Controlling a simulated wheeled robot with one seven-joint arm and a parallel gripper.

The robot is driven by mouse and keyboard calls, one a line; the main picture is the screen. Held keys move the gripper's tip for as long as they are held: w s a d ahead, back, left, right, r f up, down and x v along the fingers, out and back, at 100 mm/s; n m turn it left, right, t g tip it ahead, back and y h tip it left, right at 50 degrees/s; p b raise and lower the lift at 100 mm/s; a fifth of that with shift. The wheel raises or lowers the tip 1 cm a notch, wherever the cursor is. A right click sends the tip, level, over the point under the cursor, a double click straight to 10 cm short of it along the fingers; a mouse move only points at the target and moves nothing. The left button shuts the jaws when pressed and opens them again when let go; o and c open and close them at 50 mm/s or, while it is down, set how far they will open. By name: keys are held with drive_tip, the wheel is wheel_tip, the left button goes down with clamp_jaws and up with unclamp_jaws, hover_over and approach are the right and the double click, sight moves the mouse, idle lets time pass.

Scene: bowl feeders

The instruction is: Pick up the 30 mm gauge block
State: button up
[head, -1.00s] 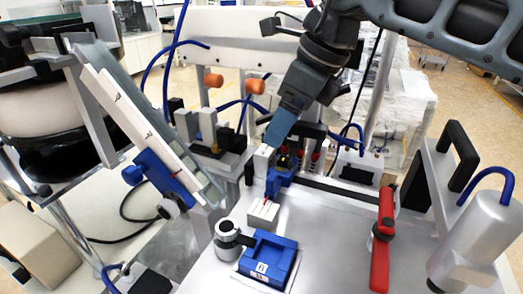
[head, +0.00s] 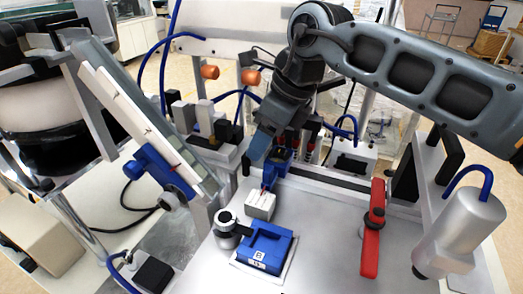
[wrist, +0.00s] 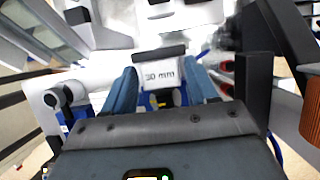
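The 30 mm gauge block (wrist: 162,76) shows in the wrist view as a pale face marked "30 mm", with a dark band along its upper edge. The two blue fingers of my gripper (wrist: 161,92) stand on its left and right sides, with the block between them. Whether they touch it or leave a thin gap cannot be told. In the head view my gripper (head: 260,147) points down at the fixture behind the blue holder, and it hides the block there.
A blue holder (head: 276,172) is close to the fingers. A small white block (head: 261,204), a blue tray (head: 265,247) and a grey round-topped part (head: 226,229) stand in front. A red lever (head: 373,228) is at right. An inclined chute (head: 140,115) rises at left. Bare plate lies between tray and lever.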

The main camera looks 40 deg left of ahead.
drive_tip(key=c, duration=0.9)
drive_tip(key=shift+r, duration=0.1)
